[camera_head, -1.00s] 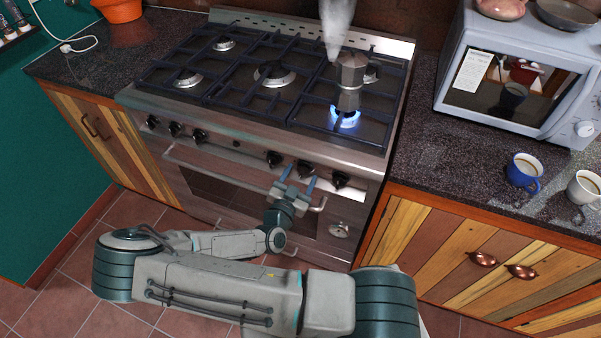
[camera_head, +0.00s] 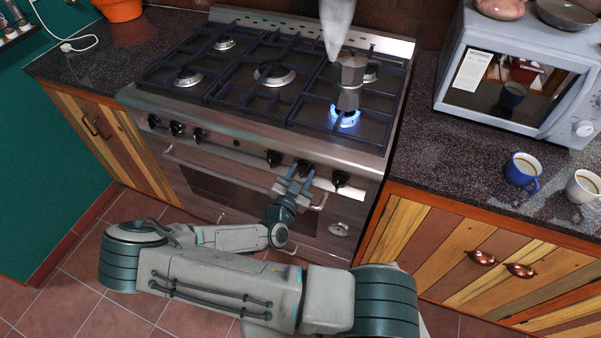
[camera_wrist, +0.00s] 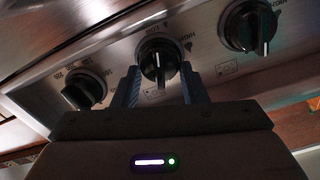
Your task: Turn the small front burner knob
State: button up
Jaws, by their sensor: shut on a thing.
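The stove front has a row of black knobs. My gripper (camera_head: 294,180) is at the panel on the right half of the stove, with its fingers pointing up at a knob (camera_head: 304,168). In the wrist view, my gripper (camera_wrist: 159,88) has one finger on each side of this middle knob (camera_wrist: 157,62) and is shut on it. A burner (camera_head: 344,118) at the front right burns with a blue flame under a moka pot (camera_head: 350,80), and steam rises above the pot.
Neighbouring knobs sit close on both sides, left (camera_wrist: 84,92) and right (camera_wrist: 248,27) in the wrist view. The oven handle (camera_head: 235,185) runs below the panel. A microwave (camera_head: 520,65) and two cups, one blue (camera_head: 523,172), stand on the right counter.

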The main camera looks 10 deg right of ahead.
jog(key=m+p, duration=0.2)
jog(key=shift+d+r+m, duration=0.1)
jog(key=shift+r+m, duration=0.05)
jog(key=shift+m, duration=0.25)
jog(key=m+p, duration=0.1)
jog(key=m, duration=0.3)
jog(key=shift+s+d+f+m+p, duration=0.1)
jog(key=shift+f+m+p, duration=0.1)
jog(key=shift+m+p, duration=0.15)
jog(key=m, duration=0.6)
jog(key=m+p, duration=0.1)
jog(key=m, duration=0.2)
jog(key=shift+f, duration=0.35)
jog(key=m, duration=0.3)
jog(key=shift+f+m, duration=0.1)
jog(key=shift+m, duration=0.15)
jog(key=m, duration=0.4)
jog(key=m+b, duration=0.1)
jog(key=m, duration=0.3)
jog(key=m+b, duration=0.1)
jog(key=m, duration=0.3)
jog(key=shift+w+a+f, duration=0.2)
jog(key=shift+a, duration=0.1)
jog(key=shift+m, duration=0.3)
